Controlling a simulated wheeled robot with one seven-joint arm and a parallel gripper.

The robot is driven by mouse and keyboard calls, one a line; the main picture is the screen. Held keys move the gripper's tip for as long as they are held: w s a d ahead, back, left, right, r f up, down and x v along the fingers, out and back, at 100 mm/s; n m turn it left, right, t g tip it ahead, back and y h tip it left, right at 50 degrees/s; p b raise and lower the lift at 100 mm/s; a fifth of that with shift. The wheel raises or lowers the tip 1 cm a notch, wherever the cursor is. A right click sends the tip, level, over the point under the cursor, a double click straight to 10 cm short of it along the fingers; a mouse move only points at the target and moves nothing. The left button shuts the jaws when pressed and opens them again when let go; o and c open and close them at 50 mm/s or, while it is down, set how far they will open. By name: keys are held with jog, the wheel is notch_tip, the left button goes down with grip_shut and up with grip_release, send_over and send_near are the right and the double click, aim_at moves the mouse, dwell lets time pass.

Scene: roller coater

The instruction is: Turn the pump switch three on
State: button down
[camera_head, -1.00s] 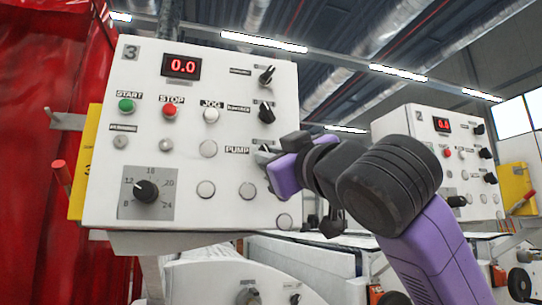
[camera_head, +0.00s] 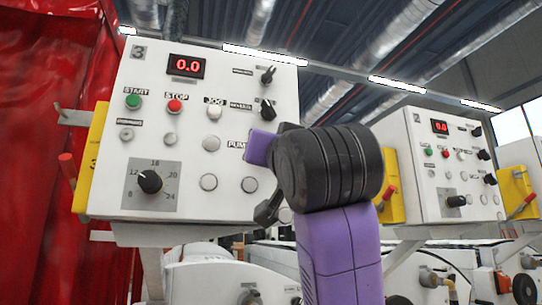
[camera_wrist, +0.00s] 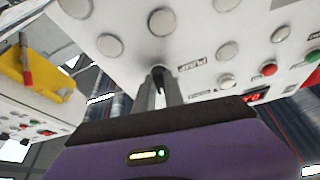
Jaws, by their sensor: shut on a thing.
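The white control panel marked 3 (camera_head: 215,110) fills the left of the head view. Its PUMP label (camera_head: 236,144) is partly covered by my gripper (camera_head: 262,148), and the pump switch is hidden behind it there. In the wrist view, which is turned over, the pump switch (camera_wrist: 158,78) is a small dark knob beside the PUMP label (camera_wrist: 193,62). My gripper's two grey fingers (camera_wrist: 160,92) are closed around that switch. The switch's exact angle is hard to tell.
Two black knobs (camera_head: 267,108) sit above the pump switch. Green start (camera_head: 133,101) and red stop (camera_head: 175,105) buttons and a dial (camera_head: 150,181) are to the left. A similar panel marked 2 (camera_head: 440,165) stands to the right. A red curtain (camera_head: 45,140) hangs at far left.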

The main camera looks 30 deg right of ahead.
jog(key=shift+a+r+m+g+h, duration=0.1)
jog(key=shift+m+g+h, duration=0.4)
jog(key=shift+m, duration=0.95)
jog(key=shift+a+m+g+h, duration=0.1)
jog(key=shift+m+g+h, duration=0.2)
jog(key=shift+m+h, duration=0.8)
jog(key=shift+d+m+y, duration=0.15)
jog(key=shift+m+y, duration=0.15)
jog(key=shift+m, duration=0.25)
jog(key=c, duration=1.4)
grip_release()
jog(key=shift+c, duration=0.2)
jog(key=b+v, duration=0.2)
jog(key=v, duration=0.6)
